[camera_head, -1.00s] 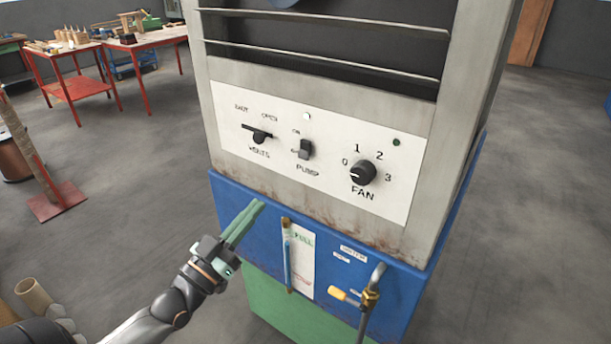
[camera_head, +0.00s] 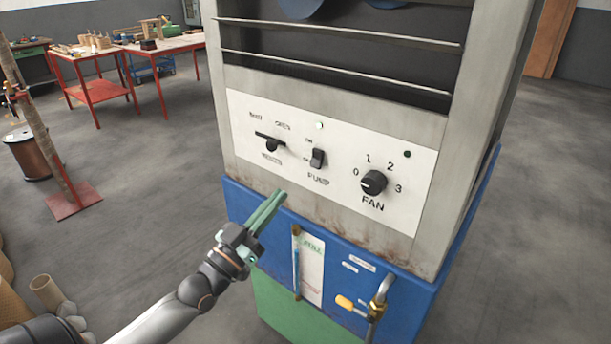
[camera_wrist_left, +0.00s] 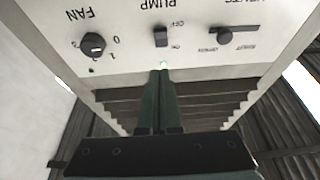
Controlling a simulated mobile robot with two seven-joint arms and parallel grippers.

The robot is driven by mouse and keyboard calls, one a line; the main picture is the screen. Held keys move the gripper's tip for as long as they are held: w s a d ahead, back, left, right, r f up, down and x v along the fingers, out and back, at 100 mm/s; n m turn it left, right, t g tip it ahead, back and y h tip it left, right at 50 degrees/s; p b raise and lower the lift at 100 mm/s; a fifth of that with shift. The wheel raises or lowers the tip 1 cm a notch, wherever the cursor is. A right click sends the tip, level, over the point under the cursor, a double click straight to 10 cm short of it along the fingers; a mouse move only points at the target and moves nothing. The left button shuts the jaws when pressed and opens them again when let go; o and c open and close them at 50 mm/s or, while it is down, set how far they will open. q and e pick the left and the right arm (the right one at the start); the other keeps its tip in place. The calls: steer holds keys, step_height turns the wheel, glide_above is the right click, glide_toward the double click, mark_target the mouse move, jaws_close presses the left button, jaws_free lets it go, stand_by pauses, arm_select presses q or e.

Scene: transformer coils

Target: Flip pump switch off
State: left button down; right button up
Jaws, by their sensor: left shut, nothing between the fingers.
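The pump switch (camera_head: 317,158) is a small dark rocker on the white control panel (camera_head: 340,190), between the vents lever and the fan knob. Which way it is tipped is hard to tell. A small bright lamp (camera_head: 319,125) sits above it. My left gripper (camera_head: 280,195) has its green fingers together and empty, below and left of the switch in the head view. The left wrist view shows the panel upside down, with the switch (camera_wrist_left: 161,37) just beyond the shut fingertips (camera_wrist_left: 161,72); I see no contact. My right gripper is out of view.
The vents lever (camera_head: 270,143) is left of the switch and the fan knob (camera_head: 373,182) right of it. Red tables (camera_head: 100,93) stand far back left.

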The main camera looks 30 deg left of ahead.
mark_target(317, 163)
arm_select(q)
steer(key=shift+w+d+r, duration=0.1)
steer(key=shift+w+d, duration=0.05)
steer(key=shift+w, duration=1.45)
steer(key=shift+w+d+r, duration=0.1)
steer(key=shift+w+r, duration=0.05)
steer(key=shift+w, duration=1.5)
steer(key=shift+w+d+r, duration=0.1)
steer(key=shift+w+d, duration=0.05)
steer(key=shift+w, duration=1.45)
